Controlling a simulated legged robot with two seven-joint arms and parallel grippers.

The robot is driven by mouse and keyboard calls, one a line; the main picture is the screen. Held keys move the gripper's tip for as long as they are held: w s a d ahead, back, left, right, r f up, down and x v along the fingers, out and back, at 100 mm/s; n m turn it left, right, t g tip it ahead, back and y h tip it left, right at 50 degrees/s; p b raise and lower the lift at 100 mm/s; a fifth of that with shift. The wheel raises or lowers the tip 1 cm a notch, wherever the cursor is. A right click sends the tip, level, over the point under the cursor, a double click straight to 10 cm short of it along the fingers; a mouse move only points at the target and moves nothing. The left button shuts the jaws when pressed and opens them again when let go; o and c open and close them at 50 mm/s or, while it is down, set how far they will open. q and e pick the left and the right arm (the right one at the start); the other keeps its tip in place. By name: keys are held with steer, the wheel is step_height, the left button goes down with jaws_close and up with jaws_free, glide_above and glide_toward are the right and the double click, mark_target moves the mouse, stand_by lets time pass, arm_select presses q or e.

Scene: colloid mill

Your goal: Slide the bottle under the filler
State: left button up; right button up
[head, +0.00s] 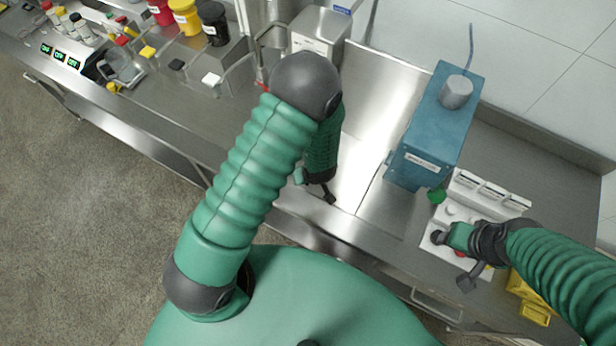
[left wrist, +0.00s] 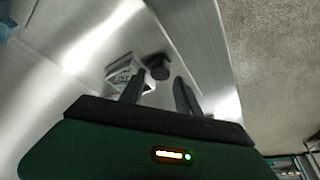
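In the left wrist view a small bottle with a dark round cap (left wrist: 158,66) and a printed label (left wrist: 122,76) is on the steel surface just beyond my left fingertips (left wrist: 160,92). The fingers are apart with nothing clearly held between them. In the head view my left gripper (head: 320,190) is low over the steel counter's front edge, partly behind my own arm, and the bottle is hidden there. A steel box-shaped machine (head: 318,38) stands behind my arm and a blue machine (head: 432,130) stands to the right; I cannot tell which is the filler. My right gripper (head: 453,260) is open over a white panel (head: 455,215).
A yellow box (head: 527,300) sits beside my right arm. Red, yellow (head: 187,17) and black containers, vials (head: 80,28) and a lit display (head: 60,56) crowd the back left. Bare steel counter (head: 370,200) lies between my left gripper and the blue machine.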

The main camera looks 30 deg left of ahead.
arm_select(q)
steer(key=shift+x, duration=1.65)
jaws_close()
